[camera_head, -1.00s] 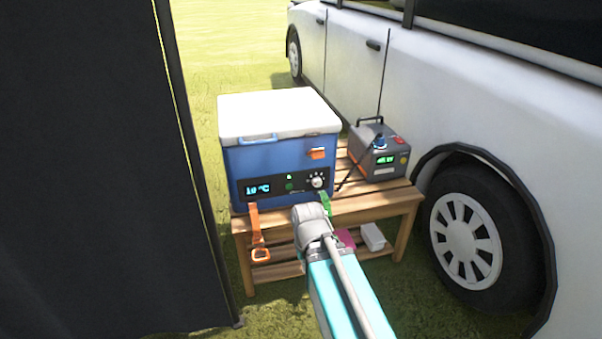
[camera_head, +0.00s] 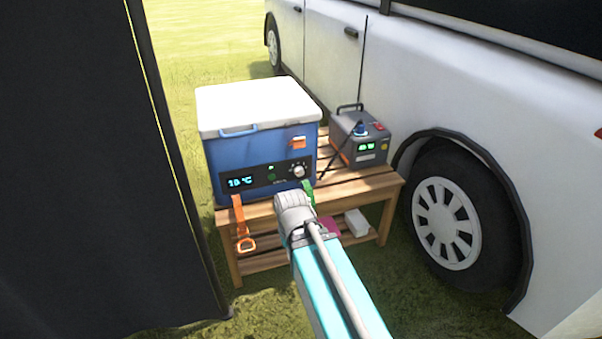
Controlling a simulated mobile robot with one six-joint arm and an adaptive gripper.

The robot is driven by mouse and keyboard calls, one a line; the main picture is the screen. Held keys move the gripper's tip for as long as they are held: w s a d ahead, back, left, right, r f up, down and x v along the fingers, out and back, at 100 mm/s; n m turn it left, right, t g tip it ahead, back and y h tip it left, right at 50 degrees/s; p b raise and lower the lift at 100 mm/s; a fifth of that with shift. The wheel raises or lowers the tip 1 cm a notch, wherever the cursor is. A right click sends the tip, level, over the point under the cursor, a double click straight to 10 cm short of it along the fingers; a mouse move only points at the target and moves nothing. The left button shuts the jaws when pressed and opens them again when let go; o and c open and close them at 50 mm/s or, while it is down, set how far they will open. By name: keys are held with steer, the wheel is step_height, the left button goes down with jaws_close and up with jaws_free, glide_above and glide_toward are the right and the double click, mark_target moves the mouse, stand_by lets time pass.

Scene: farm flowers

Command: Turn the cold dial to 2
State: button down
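The cold dial (camera_head: 299,171) is a small pale round knob on the dark control panel (camera_head: 266,178) at the front of a blue cool box (camera_head: 225,158) with a white lid (camera_head: 258,104). Pale marks sit around the dial; its setting is too small to read. The panel's display shows what looks like 10 °C in blue. My arm reaches up from the bottom, its grey end just below the dial. A green part (camera_head: 309,190), which may be a strap or part of my gripper, shows beside it. My gripper's fingers cannot be made out.
The box stands on a slatted wooden bench (camera_head: 358,187) with a grey power unit (camera_head: 360,138) at right. An orange strap (camera_head: 241,222) hangs in front. A white van (camera_head: 450,95) borders the right, a dark panel (camera_head: 80,170) the left. Grass lies in front.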

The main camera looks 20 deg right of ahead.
step_height(320, 180, up, 9)
steer(key=p, duration=0.8)
steer(key=shift+r+p, duration=0.2)
steer(key=shift+p, duration=0.15)
